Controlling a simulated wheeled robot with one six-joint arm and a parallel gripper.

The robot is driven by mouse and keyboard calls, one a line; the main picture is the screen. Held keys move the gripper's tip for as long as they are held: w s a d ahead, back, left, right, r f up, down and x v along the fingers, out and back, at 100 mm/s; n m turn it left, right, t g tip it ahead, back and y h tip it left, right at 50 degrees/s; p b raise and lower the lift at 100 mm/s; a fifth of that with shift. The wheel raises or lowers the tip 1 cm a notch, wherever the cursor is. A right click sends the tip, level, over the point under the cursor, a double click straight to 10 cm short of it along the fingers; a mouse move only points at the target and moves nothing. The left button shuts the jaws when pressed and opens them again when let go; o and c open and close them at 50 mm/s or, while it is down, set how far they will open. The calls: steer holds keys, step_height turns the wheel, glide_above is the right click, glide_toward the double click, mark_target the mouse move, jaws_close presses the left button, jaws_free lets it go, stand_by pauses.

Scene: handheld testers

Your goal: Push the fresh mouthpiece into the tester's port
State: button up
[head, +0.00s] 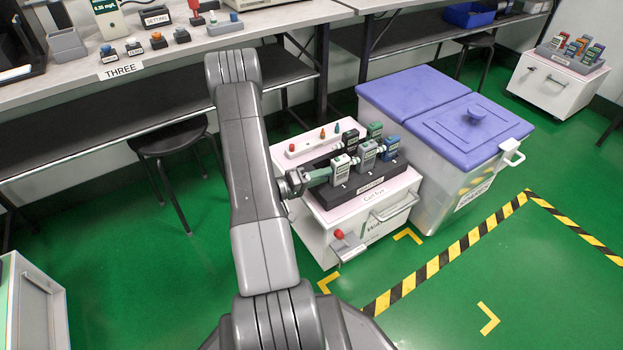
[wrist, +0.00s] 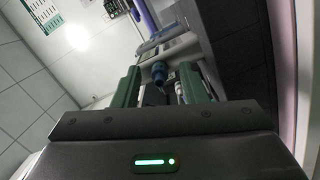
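My gripper (head: 319,174) is at the left side of the nearest pale grey tester (head: 341,169) on the cart's black rack. In the wrist view, my gripper's two green fingers (wrist: 160,84) stand apart. A dark blue round piece (wrist: 158,73) shows between them and touches neither finger. It is in line with a pale tester body (wrist: 168,48) beyond; I cannot tell whether it is a mouthpiece or the port, or whether it is seated. Other testers, including a grey one (head: 366,155) and a blue one (head: 390,148), stand beside and behind.
A white strip (head: 305,148) with small coloured pieces lies behind the rack (head: 370,184) on the white cart (head: 350,232). A large bin with a purple lid (head: 415,92) stands close on the right. A bench (head: 190,55) and stool (head: 172,142) are at the back left.

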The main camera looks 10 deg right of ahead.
steer(key=p+v, duration=0.3)
steer(key=v, duration=1)
steer(key=shift+a, duration=0.3)
steer(key=shift+s, duration=0.1)
steer(key=b+x, duration=0.3)
steer(key=x, duration=1)
steer(key=shift+d, duration=0.35)
steer(key=shift+a, duration=0.15)
